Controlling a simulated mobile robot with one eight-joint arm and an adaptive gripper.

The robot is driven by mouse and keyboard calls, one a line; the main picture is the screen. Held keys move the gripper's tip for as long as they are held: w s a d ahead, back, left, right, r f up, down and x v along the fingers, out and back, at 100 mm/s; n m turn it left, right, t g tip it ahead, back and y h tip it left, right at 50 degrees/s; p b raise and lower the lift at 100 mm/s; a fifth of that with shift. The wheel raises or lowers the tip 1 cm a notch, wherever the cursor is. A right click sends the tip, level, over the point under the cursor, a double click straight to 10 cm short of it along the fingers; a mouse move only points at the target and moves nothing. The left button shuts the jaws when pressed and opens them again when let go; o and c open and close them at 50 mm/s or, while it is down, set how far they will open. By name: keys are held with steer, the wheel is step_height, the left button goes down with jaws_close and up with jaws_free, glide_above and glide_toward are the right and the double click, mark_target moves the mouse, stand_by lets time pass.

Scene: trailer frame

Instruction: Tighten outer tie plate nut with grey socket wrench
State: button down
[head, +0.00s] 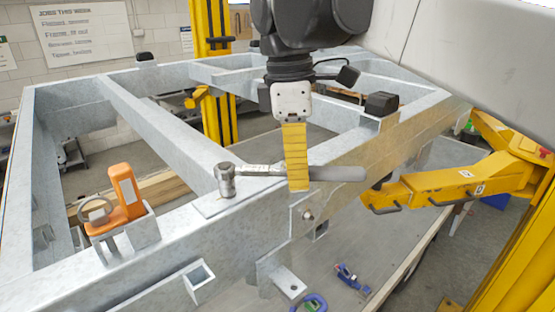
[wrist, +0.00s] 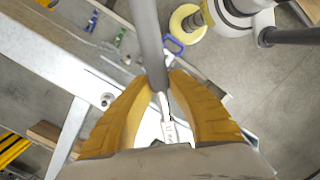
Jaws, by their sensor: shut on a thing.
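The grey socket wrench (head: 340,174) lies roughly level across my gripper (head: 298,188) in the head view. Its socket head (head: 226,180) points left and sits at the top of the beam, over a flat plate (head: 222,203). Whether the socket is around a nut there is hidden. My yellow fingers are shut on the wrench between head and handle. In the wrist view, the handle (wrist: 148,40) runs up from between the fingertips (wrist: 160,82). A nut (head: 308,215) shows on the beam's side face below my gripper, apart from the wrench.
The galvanized trailer frame (head: 150,120) fills the middle. A black box (head: 381,103) sits on the right beam. A yellow lift arm (head: 430,188) reaches in from the right. Clamps (head: 350,278) lie below the frame.

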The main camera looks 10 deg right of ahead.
steer(key=shift+r, duration=0.25)
steer(key=shift+s+r+p, duration=0.1)
steer(key=shift+r+p, duration=0.2)
steer(key=shift+r, duration=0.1)
stand_by(0.3)
steer(key=shift+r+p, duration=0.3)
steer(key=shift+p, duration=0.05)
steer(key=shift+r, duration=0.15)
stand_by(0.4)
